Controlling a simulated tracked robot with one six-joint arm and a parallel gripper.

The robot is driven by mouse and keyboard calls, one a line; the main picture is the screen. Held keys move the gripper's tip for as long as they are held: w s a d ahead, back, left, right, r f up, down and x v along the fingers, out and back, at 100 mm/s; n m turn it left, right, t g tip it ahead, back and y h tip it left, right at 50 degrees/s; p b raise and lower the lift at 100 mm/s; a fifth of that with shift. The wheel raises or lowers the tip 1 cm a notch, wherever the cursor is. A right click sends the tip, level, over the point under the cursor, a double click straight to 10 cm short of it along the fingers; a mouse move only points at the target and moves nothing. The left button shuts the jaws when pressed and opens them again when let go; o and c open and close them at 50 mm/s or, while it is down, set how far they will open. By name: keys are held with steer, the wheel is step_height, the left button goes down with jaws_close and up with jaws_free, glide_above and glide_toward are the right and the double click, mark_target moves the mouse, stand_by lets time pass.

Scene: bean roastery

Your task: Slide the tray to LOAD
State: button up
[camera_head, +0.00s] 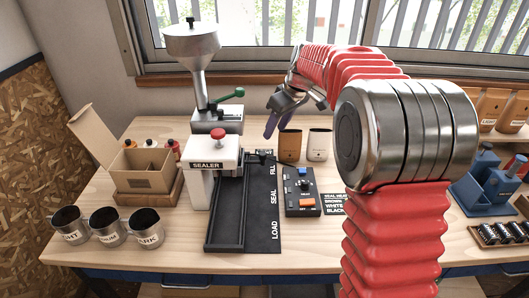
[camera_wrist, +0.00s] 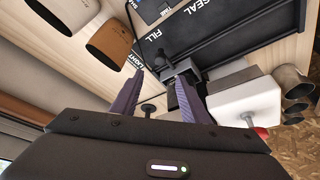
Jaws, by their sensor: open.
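A black slide track (camera_head: 228,215) runs front to back beside the sealer, with the words LOAD at the near end, SEAL in the middle and FILL at the far end. A dark knob or post (camera_head: 262,155) stands at the FILL end; it also shows in the wrist view (camera_wrist: 160,54). It may belong to the tray, whose body I cannot make out clearly. My gripper (camera_head: 278,124) is above the FILL end, with purple fingers pointing down. In the wrist view my gripper (camera_wrist: 161,76) is open, its fingers apart, with nothing seen held between them.
The white sealer (camera_head: 200,184) with a red knob stands left of the track, and a metal hopper (camera_head: 191,45) rises behind it. A control box (camera_head: 303,203) is right of the track. A brown cup (camera_head: 290,145) and a white cup (camera_head: 319,144) stand close behind. Metal mugs (camera_head: 107,227) stand left.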

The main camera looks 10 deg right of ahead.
mark_target(264, 154)
stand_by(0.3)
steer(key=x, duration=1.3)
steer(key=shift+w+a+f, duration=0.1)
steer(key=shift+w+f, duration=0.1)
steer(key=shift+f, duration=0.15)
steer(key=shift+c, duration=0.3)
jaws_close()
